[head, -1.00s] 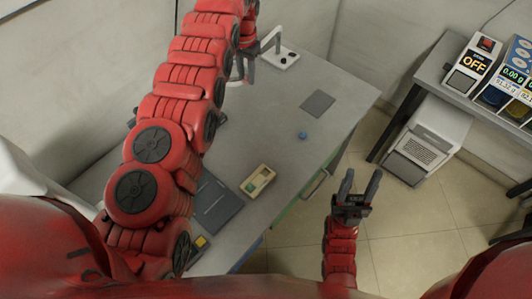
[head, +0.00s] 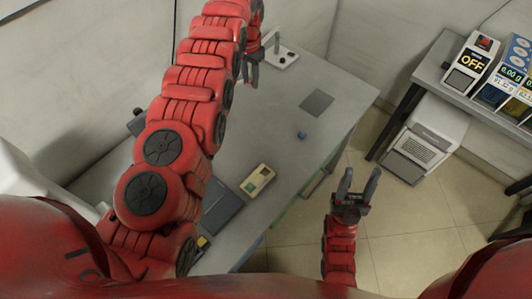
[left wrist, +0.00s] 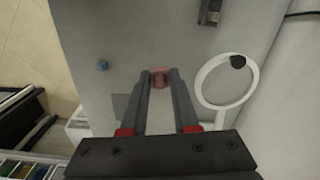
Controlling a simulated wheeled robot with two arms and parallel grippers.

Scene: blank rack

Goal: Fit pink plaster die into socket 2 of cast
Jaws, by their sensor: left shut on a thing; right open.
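The pink plaster die (left wrist: 160,80) is between the fingertips of my left gripper (left wrist: 160,74) in the left wrist view. That gripper is shut on it, above the grey table. In the head view my left gripper (head: 250,76) is over the far part of the table, and the die cannot be made out there. A small beige block (head: 258,181) with coloured spots, which looks like the cast, lies on the table well nearer to me; its socket numbers are too small to read. My right gripper (head: 358,187) is open and empty beyond the table's right edge.
A ring magnifier (left wrist: 225,82) stands close beside the left gripper; its white base (head: 284,57) is at the table's back. A blue piece (head: 302,134), a dark square mat (head: 317,103) and a dark flat panel (head: 219,205) lie on the table. The middle is mostly clear.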

